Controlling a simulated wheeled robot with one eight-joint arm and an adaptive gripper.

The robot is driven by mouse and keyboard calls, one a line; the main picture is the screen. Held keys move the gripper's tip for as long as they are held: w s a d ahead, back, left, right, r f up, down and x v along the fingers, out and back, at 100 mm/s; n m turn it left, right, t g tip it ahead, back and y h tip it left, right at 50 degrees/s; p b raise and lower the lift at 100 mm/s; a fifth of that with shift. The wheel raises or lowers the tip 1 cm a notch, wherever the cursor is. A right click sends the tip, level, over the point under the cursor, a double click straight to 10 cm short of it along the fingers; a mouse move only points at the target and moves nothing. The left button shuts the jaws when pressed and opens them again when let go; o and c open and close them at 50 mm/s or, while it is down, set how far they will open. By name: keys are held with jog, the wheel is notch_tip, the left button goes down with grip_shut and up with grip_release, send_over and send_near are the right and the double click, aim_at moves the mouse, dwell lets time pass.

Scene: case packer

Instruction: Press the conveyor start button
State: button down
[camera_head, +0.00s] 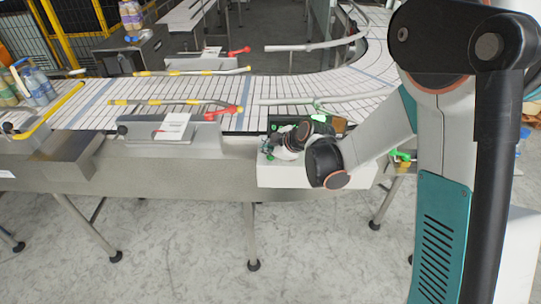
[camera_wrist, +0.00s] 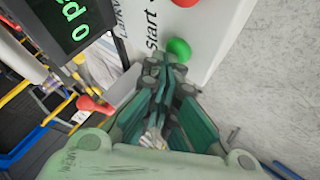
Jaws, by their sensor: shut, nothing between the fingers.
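The green start button (camera_wrist: 179,49) sits on a white panel (camera_wrist: 213,25) in the wrist view, beside the printed word "start". My gripper (camera_wrist: 163,68) is shut and empty, with its fingertips right next to the button at its lower left. I cannot tell whether they touch it. In the head view my gripper (camera_head: 268,150) is at the left front of the white control box (camera_head: 285,176). The green button is hidden there behind my arm.
A red button (camera_wrist: 185,2) is at the wrist view's top edge. A dark display (camera_wrist: 75,20) with green text is at upper left. In the head view the conveyor (camera_head: 90,112) runs behind the box, with red-ended guide rails above it. Clear floor lies in front.

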aim_at(269, 157)
dwell(0.5)
jog(key=shift+r+p, duration=0.4)
jog(key=shift+r, duration=0.45)
notch_tip(269, 157, up, 5)
jog(key=p, duration=0.2)
jog(key=shift+p, duration=0.35)
dwell(1.4)
